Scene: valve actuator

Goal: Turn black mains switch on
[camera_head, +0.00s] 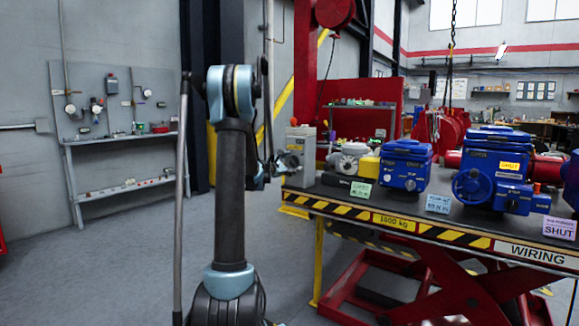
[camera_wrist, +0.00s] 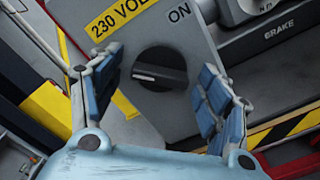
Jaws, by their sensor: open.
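The black mains switch (camera_wrist: 160,68) is a round rotary knob with a raised bar handle on a grey box (camera_wrist: 190,121). The bar lies nearly level in the wrist view, with a pale mark near its left part. The word ON is printed on the box above and to the right of the knob. My gripper (camera_wrist: 159,72) is open, with one blue-padded finger on each side of the knob. I see gaps between the fingers and the knob. In the head view the grey box (camera_head: 301,143) stands at the table's left end, and my arm partly hides the gripper beside it.
A yellow 230 VOLT label (camera_wrist: 112,20) is on the box. The table (camera_head: 330,197) has a striped edge and carries blue valve actuators (camera_head: 405,165) to the right. A wall shelf (camera_head: 125,138) stands at the far left. The floor left of my arm is clear.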

